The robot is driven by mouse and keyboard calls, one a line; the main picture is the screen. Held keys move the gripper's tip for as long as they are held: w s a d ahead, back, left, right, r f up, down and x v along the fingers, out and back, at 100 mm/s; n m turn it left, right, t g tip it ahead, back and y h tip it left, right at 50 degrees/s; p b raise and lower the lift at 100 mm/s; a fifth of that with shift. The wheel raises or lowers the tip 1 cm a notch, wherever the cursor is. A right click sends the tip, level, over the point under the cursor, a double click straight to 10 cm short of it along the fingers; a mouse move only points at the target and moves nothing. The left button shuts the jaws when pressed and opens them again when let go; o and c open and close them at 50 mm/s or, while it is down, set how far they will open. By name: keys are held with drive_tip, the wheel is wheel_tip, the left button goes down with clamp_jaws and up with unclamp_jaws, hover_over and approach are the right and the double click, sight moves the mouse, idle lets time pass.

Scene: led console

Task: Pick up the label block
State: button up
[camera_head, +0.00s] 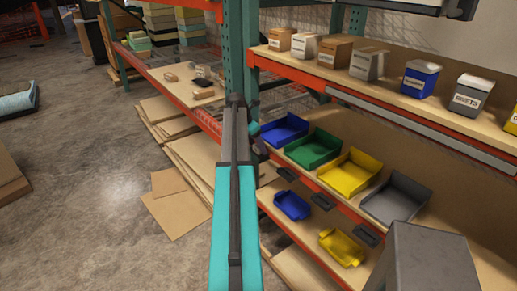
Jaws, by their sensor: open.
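Which item is the label block is not clear. Several small blocks lie on the left shelf board: a tan block (170,77), a dark piece (203,83) and a brown block with a dark top (203,93). My gripper (262,146) shows only as a small dark part beyond my teal arm, near the blue bin. It is open, touches none of these blocks, and is mostly hidden by the arm.
Blue (283,130), green (313,149), yellow (349,172) and grey (396,198) bins line the middle right shelf, with smaller blue (292,205) and yellow (341,247) bins in front. A green rack post (236,45) stands beyond my arm. Flat cardboard (175,205) lies on the floor; floor at left is open.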

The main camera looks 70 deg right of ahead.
sight(256, 147)
idle(0.5)
drive_tip(key=c, duration=1.2)
drive_tip(key=shift+r+b, duration=0.95)
drive_tip(key=shift+r, duration=0.65)
drive_tip(key=w+a+b, duration=0.1)
drive_tip(key=a, duration=0.4)
drive_tip(key=w+a+r+b, duration=0.1)
drive_tip(key=a+b, duration=0.1)
drive_tip(key=a, duration=0.3)
drive_tip(key=w+a+b, duration=0.1)
drive_tip(key=w+a, duration=0.1)
drive_tip(key=a, duration=0.3)
drive_tip(key=shift+a+r+b, duration=0.3)
drive_tip(key=shift+r, duration=0.1)
drive_tip(key=shift+r, duration=0.1)
drive_tip(key=shift+r+p, duration=1.95)
drive_tip(key=shift+p, duration=0.05)
